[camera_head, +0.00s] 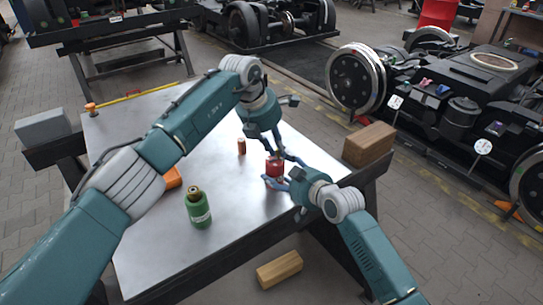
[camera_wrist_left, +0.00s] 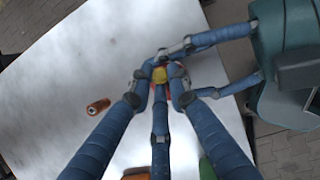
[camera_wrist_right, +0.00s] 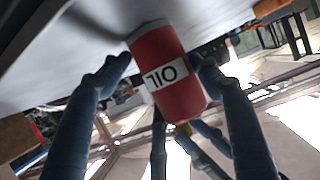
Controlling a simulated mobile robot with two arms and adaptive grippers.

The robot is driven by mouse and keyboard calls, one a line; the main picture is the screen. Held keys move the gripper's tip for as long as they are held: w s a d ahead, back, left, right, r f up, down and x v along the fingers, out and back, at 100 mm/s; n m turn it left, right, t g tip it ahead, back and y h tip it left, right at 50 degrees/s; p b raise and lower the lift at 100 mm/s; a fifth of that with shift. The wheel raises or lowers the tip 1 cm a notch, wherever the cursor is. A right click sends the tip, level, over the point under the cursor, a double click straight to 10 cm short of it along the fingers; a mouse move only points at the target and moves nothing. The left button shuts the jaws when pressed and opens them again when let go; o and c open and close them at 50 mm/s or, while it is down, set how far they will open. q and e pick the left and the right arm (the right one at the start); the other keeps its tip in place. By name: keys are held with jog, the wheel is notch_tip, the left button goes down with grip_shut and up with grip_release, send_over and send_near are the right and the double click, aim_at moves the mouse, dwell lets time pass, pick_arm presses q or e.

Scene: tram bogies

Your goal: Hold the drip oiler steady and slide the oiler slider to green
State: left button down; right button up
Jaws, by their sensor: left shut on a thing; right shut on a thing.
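The drip oiler (camera_head: 275,168) is a red cylinder standing near the right edge of the metal table. In the right wrist view, which looks upside down, its body (camera_wrist_right: 175,95) carries a white OIL label. My right gripper (camera_head: 283,180) is shut around the body from the side, with fingers on both sides. My left gripper (camera_head: 277,152) reaches down from above and is shut at the oiler's top. In the left wrist view its fingertips close on a small yellow piece (camera_wrist_left: 160,75), which I take to be the slider. The fingers hide most of the top; no green marking can be made out.
On the table (camera_head: 150,235) stand a green bottle (camera_head: 199,209) and a small copper-coloured cylinder (camera_head: 241,146). An orange object (camera_head: 172,178) is partly behind my left arm. A wooden block (camera_head: 369,143) lies beyond the table's right edge.

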pick_arm(q)
jog(key=shift+d+r, duration=0.2)
jog(key=shift+d, duration=0.1)
pick_arm(e)
jog(key=shift+a+f, duration=0.15)
pick_arm(q)
jog(key=c, duration=1.6)
grip_release()
jog(key=shift+s, duration=0.1)
pick_arm(e)
jog(key=shift+s, duration=0.1)
pick_arm(q)
jog(key=shift+o, duration=0.2)
jog(key=shift+a+f, duration=0.1)
jog(key=shift+a+r, duration=0.25)
jog(key=shift+r, duration=0.25)
jog(key=v, duration=1.1)
jog(key=shift+s, duration=0.15)
pick_arm(e)
jog(key=o, duration=1.3)
